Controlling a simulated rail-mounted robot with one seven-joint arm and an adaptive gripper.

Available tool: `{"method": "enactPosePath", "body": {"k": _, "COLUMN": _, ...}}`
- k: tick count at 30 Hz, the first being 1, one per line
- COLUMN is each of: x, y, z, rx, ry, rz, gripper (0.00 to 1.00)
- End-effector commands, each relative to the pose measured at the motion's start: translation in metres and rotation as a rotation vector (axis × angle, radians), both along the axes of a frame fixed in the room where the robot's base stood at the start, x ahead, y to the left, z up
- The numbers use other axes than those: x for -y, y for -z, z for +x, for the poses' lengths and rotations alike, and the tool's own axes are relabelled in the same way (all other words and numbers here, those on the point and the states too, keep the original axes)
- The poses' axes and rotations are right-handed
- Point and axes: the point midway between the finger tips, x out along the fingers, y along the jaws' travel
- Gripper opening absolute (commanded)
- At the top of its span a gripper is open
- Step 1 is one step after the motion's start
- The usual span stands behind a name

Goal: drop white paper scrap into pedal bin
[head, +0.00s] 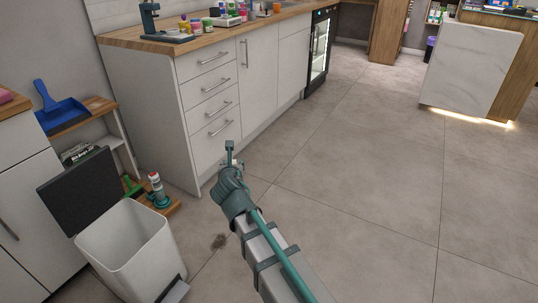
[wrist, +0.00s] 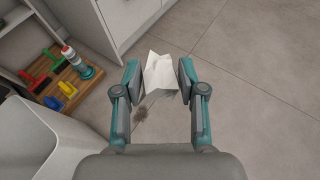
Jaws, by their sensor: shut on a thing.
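The white paper scrap (wrist: 160,76) is creased and sits between the two fingertips of my gripper (wrist: 160,70) in the wrist view. My gripper is shut on it, held above the floor. In the head view my gripper (head: 231,160) is in front of the drawers, to the right of the pedal bin and apart from it; the scrap is hard to make out there. The white pedal bin (head: 150,264) stands at the lower left with its dark lid (head: 80,190) raised and its top open. Its pale wall (wrist: 28,125) also shows at the left of the wrist view.
A low wooden shelf (wrist: 72,80) with coloured brushes and a bottle is behind the bin. A blue dustpan (head: 62,113) rests above it. White drawers (head: 210,95) stand behind my gripper. A dark smudge (head: 219,242) marks the floor. The floor to the right is clear.

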Motion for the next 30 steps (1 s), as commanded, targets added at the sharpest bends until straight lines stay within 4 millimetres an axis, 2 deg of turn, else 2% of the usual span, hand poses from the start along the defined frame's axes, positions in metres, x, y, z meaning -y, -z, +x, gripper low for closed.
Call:
{"method": "enactPosePath", "body": {"k": 1, "x": -0.026, "y": 0.004, "z": 0.0, "rx": -0.002, "ry": -0.031, "rz": -0.002, "gripper": 0.28}}
{"method": "enactPosePath", "body": {"k": 3, "x": -0.057, "y": 0.013, "z": -0.004, "rx": -0.002, "ry": -0.068, "rz": -0.002, "gripper": 0.28}}
{"method": "enactPosePath", "body": {"k": 11, "x": -0.167, "y": 0.047, "z": -0.026, "rx": 0.0, "ry": -0.2, "rz": -0.001, "gripper": 0.28}}
{"method": "enactPosePath", "body": {"k": 21, "x": -0.304, "y": 0.097, "z": -0.072, "rx": -0.004, "ry": -0.364, "rz": 0.0, "gripper": 0.28}}
{"method": "enactPosePath", "body": {"k": 27, "x": -0.366, "y": 0.121, "z": -0.096, "rx": -0.005, "ry": -0.435, "rz": 0.0, "gripper": 0.28}}
{"method": "enactPosePath", "body": {"k": 30, "x": -0.387, "y": 0.128, "z": -0.102, "rx": -0.005, "ry": -0.456, "rz": -0.001, "gripper": 0.28}}
